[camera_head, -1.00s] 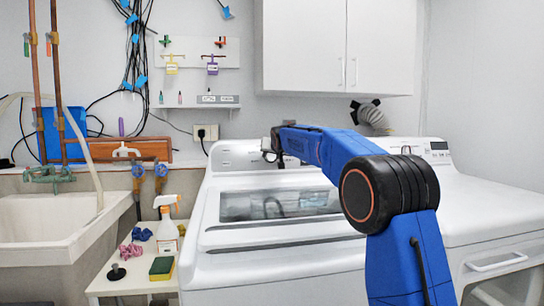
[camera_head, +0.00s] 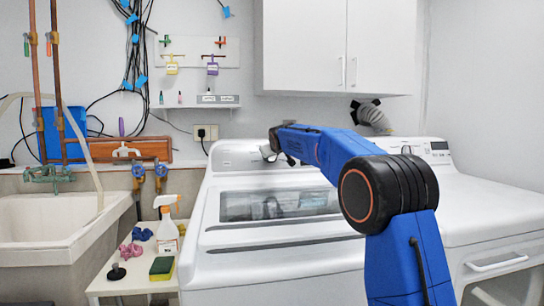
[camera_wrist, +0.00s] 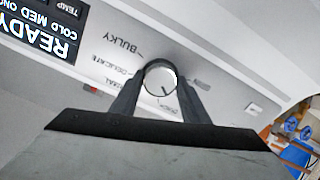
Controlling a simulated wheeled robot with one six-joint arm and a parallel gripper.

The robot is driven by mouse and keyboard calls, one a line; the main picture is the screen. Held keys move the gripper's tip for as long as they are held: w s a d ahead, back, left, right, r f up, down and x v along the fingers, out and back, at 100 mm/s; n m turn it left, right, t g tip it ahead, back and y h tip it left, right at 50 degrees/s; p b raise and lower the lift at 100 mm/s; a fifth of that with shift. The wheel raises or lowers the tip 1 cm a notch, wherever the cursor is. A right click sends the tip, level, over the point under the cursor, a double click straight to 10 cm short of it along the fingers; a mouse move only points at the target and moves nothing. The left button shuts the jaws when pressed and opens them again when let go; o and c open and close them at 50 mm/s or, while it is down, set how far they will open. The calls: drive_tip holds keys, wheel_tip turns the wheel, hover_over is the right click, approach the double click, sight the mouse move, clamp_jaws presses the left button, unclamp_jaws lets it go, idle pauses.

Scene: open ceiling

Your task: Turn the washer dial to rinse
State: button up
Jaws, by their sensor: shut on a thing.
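The washer (camera_head: 275,235) stands in the middle of the head view. Its dial (camera_wrist: 160,77) is a round white knob with a dark pointer line, seen in the wrist view. The line points down and slightly right in that picture. My gripper (camera_wrist: 158,82) is shut on the dial, one finger at each side. The labels BULKY and DELICATE show to the left of the dial. Labels to the right are partly covered and too small to read, so I cannot tell which is rinse. In the head view my gripper (camera_head: 272,150) is at the washer's back panel and the dial is hidden.
The display (camera_wrist: 55,35) reads READY in the wrist view. The washer lid (camera_head: 280,204) is closed below my arm. A white cabinet (camera_head: 335,45) hangs above. A sink (camera_head: 60,225) and a small table (camera_head: 130,285) with a spray bottle (camera_head: 168,235) stand left.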

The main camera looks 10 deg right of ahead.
drive_tip(key=shift+n, duration=1.2)
drive_tip(key=o, duration=1.1)
drive_tip(key=shift+a, duration=0.1)
drive_tip(key=shift+c, duration=0.2)
drive_tip(key=v, duration=1.7)
drive_tip(key=shift+s, duration=0.2)
